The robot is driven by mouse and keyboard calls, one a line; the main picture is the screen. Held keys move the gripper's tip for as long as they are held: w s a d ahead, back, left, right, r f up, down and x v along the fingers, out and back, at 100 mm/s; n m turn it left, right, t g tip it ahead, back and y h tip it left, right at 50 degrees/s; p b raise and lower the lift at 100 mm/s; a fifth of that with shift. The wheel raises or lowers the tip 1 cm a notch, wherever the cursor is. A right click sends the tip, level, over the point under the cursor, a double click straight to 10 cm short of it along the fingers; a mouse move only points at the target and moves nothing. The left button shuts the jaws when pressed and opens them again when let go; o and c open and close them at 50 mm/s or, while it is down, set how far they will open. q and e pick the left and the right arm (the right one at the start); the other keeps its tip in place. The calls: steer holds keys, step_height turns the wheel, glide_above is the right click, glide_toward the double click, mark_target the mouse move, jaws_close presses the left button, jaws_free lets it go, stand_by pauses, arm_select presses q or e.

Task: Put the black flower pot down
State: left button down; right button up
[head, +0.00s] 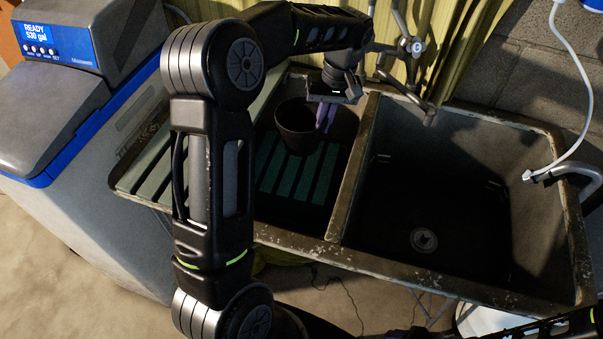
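The black flower pot (297,128) is upright in the left basin of the sink, over the green slats. I cannot tell whether its base touches them. My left gripper (324,128) reaches down from above at the pot's right side. Its purple fingers are close together at the rim and look closed on the pot's wall; the far side of the grip is hidden. My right arm enters at the bottom right, and only a sliver of purple, likely its gripper (404,333), shows at the bottom edge; its opening cannot be seen.
The stone double sink has a divider (353,172) right of the pot and an empty right basin (430,195) with a drain. A metal faucet (410,47) stands behind the divider. A grey water softener (62,100) stands left. A white hose (586,90) hangs at right.

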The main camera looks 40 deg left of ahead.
arm_select(q)
step_height(320, 180, down, 6)
stand_by(0.6)
steer(key=shift+f, duration=0.1)
steer(key=shift+f, duration=1.85)
steer(key=shift+f, duration=0.1)
steer(key=c, duration=1.6)
jaws_free()
steer(key=shift+c, duration=0.2)
